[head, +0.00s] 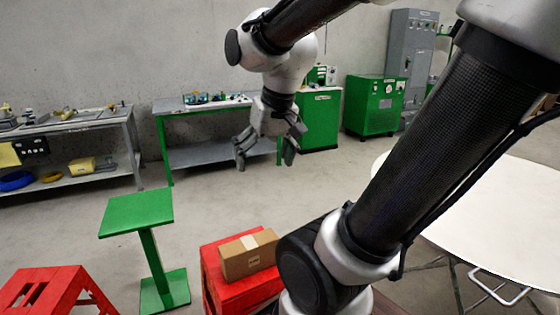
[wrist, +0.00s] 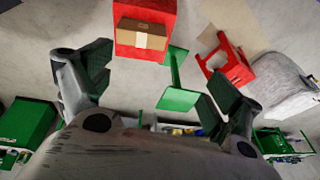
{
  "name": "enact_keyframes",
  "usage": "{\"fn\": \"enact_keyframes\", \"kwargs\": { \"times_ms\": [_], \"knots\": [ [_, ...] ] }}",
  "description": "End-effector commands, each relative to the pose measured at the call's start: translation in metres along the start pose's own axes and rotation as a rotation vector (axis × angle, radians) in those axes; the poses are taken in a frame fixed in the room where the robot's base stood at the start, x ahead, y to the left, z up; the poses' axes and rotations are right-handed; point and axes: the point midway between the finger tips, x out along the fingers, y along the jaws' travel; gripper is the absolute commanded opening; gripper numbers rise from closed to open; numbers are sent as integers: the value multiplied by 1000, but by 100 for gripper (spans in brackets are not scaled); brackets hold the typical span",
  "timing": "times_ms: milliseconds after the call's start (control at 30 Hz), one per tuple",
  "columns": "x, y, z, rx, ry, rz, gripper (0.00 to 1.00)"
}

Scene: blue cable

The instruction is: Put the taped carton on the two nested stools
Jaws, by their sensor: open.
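The taped carton (head: 248,258), a brown box with a pale tape strip, rests on top of a red block-like support (head: 221,288) at the bottom centre. The wrist view also shows the carton (wrist: 142,40) on its red support (wrist: 145,9). A red stool-like piece (head: 45,287) with cut-out sides stands at the lower left; it shows in the wrist view too (wrist: 232,68). I cannot tell whether it is two nested stools. My gripper (head: 265,155) is open and empty, up in the air and well apart from the carton; its spread fingers show in the wrist view (wrist: 156,88).
A green pedestal (head: 136,213) stands between the red pieces. A white round table (head: 480,205) is at the right, partly behind my arm. Workbenches (head: 75,127) and a green cabinet (head: 375,105) line the back wall. Open floor lies between them.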

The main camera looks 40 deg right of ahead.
Motion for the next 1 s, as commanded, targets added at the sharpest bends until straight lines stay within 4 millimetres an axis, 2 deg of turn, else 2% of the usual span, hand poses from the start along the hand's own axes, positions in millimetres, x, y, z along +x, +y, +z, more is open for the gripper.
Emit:
{"fn": "enact_keyframes", "kwargs": {
  "times_ms": [33, 100, 267, 900, 1000],
  "knots": [
    [-11, 2, 14, -66, 26, 1, 91],
    [-20, 6, 29, -148, 44, 9, 91],
    [-28, 12, 47, -248, 68, 21, 91],
    [-29, 13, 49, -260, 69, 23, 91],
    [-29, 13, 49, -260, 69, 23, 73]
  ]
}}
